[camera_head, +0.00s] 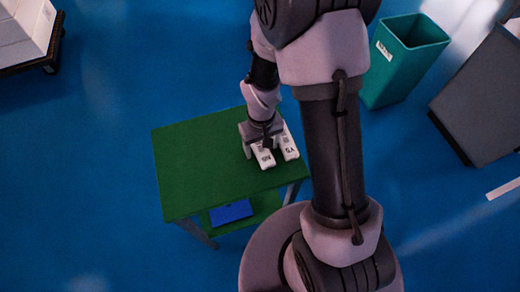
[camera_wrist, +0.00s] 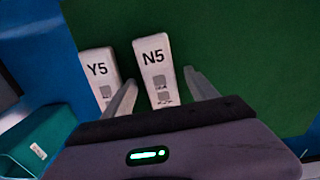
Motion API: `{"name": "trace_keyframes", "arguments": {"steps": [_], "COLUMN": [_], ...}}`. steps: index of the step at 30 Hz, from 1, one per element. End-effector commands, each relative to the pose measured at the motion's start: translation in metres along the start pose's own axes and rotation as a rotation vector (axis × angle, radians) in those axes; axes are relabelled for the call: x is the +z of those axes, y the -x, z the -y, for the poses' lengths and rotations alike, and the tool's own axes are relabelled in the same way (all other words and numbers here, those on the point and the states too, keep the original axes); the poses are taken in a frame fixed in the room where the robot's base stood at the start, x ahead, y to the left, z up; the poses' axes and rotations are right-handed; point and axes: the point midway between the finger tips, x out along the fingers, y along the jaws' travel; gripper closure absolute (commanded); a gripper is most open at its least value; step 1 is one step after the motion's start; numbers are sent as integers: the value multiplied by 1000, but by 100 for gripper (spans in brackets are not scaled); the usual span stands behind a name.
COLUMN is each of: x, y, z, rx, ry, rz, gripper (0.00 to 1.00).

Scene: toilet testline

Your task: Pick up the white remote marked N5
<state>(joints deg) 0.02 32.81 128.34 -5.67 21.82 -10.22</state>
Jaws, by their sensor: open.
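The white remote marked N5 (camera_wrist: 155,68) lies on the green table top. In the wrist view it sits between the two open fingers of my gripper (camera_wrist: 162,98), with its marked end sticking out past the fingertips. The left finger is close to the gap between the two remotes. In the head view my gripper (camera_head: 260,143) is low over the table, and the N5 remote (camera_head: 264,158) shows just in front of it. A second white remote, marked Y5 (camera_wrist: 99,68), lies beside it, left in the wrist view and right in the head view (camera_head: 288,146).
The green table (camera_head: 205,165) is otherwise bare on its left side. A blue item (camera_head: 231,212) lies on its lower shelf. A green bin (camera_head: 402,60) stands on the blue floor at upper right, near a grey box (camera_head: 485,95). White boxes (camera_head: 22,32) are at upper left.

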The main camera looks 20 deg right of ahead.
Motion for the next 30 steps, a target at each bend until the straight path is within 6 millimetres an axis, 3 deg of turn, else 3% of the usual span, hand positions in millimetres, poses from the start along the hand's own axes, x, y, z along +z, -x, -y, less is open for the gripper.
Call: {"name": "trace_keyframes", "arguments": {"steps": [3,13,23,30], "x": [0,0,-1,-10], "y": [2,2,7,36], "z": [0,0,0,3], "rx": [0,0,0,-1], "ry": [0,0,0,-1], "rz": [-1,0,-1,-1], "gripper": [35,100,100,100]}}
